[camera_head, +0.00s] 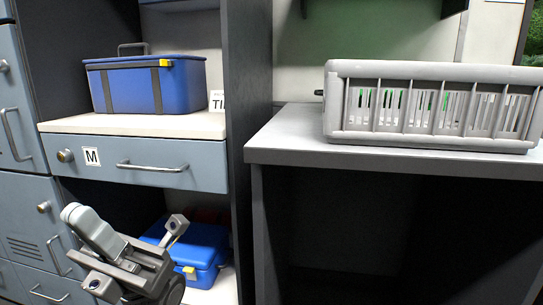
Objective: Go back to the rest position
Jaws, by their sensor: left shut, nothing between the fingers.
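My left gripper (135,262) is at the lower left, in front of the grey cabinet and below its drawer. My right gripper is not in view.
A blue case (182,88) with black straps stands on the shelf above drawer M (140,163). Another blue case (205,248) sits on the lower shelf behind my left gripper. A grey slatted crate (432,142) stands on the grey counter (285,135) at right; below is a dark recess.

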